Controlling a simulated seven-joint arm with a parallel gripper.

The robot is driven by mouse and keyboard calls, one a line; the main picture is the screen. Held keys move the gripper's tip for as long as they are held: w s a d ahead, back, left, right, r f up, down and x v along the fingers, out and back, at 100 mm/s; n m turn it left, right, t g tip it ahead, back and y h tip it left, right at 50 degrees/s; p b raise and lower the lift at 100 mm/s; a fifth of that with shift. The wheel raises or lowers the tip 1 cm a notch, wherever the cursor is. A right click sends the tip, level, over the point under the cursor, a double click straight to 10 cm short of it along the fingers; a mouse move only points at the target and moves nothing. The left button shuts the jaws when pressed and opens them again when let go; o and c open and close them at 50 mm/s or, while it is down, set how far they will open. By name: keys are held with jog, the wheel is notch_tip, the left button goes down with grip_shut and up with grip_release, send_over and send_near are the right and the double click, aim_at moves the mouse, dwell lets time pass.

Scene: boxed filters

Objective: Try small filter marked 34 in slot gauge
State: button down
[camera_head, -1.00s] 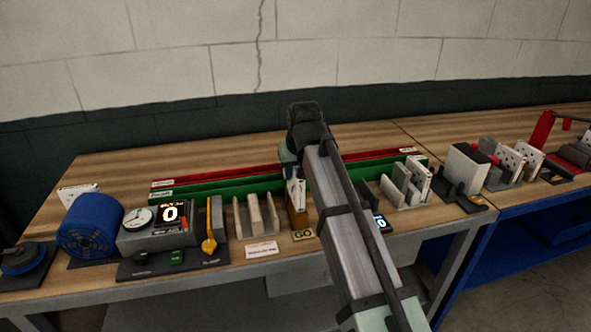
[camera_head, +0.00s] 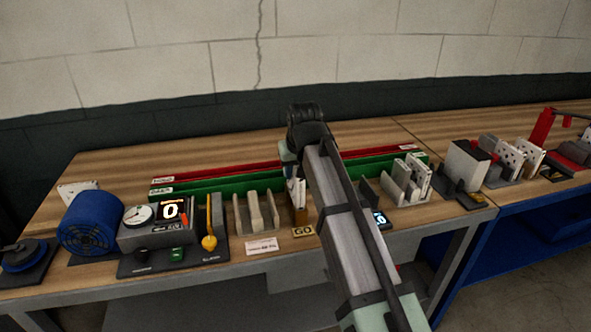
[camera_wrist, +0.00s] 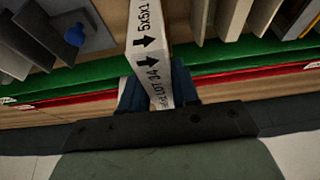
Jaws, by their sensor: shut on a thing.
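My gripper (camera_wrist: 155,92) is shut on a small white filter (camera_wrist: 152,62). In the wrist view its edge shows black arrows, "5x5x1" and lettering that reads "LOT 34". In the head view the filter (camera_head: 297,190) is upright at the brown slot gauge (camera_head: 299,216), which has a "GO" plate (camera_head: 303,231) in front. The filter's lower end meets the top of the gauge in the picture; I cannot tell how far it is in the slot. My arm covers the gripper's fingers and the gauge's right side in the head view.
A grey rack (camera_head: 257,226) stands left of the gauge, and another rack with white filters (camera_head: 408,185) stands right. Long green (camera_head: 215,187) and red (camera_head: 218,173) trays run behind.

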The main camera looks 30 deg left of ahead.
jog(key=shift+r, duration=0.2)
dwell(0.4)
jog(key=shift+r, duration=1.75)
jog(key=shift+r, duration=0.15)
jog(key=shift+r, duration=1.85)
